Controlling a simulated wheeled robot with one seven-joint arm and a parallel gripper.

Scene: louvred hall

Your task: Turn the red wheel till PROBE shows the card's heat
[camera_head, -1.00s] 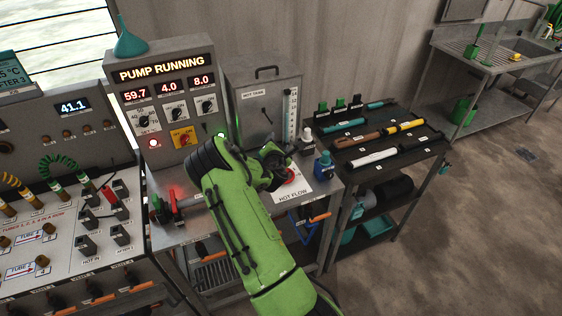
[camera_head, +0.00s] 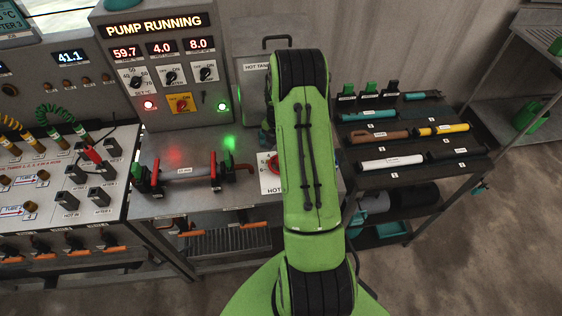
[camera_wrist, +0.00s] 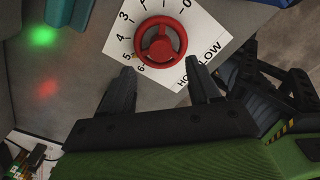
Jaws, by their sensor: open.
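The red wheel (camera_wrist: 160,40) sits on a white HOT FLOW dial plate (camera_wrist: 203,37) with numbers around it. In the head view only a sliver of the wheel (camera_head: 273,164) shows beside my arm. My gripper (camera_wrist: 159,68) is open and empty, its two fingers pointing at the wheel from just short of its rim, with a visible gap. A display reading 41.1 (camera_head: 71,57) is on the left panel; its label is too small to read. A teal screen (camera_head: 14,22) at the top left is cut off, showing °C and "AFTER 3".
The PUMP RUNNING panel (camera_head: 155,28) reads 59.7, 4.0 and 8.0. A tube (camera_head: 190,172) between two red-handled fittings lies left of the wheel. The hot tank (camera_head: 256,90) stands behind my arm. A dark rack (camera_head: 430,140) with coloured tubes is at the right.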

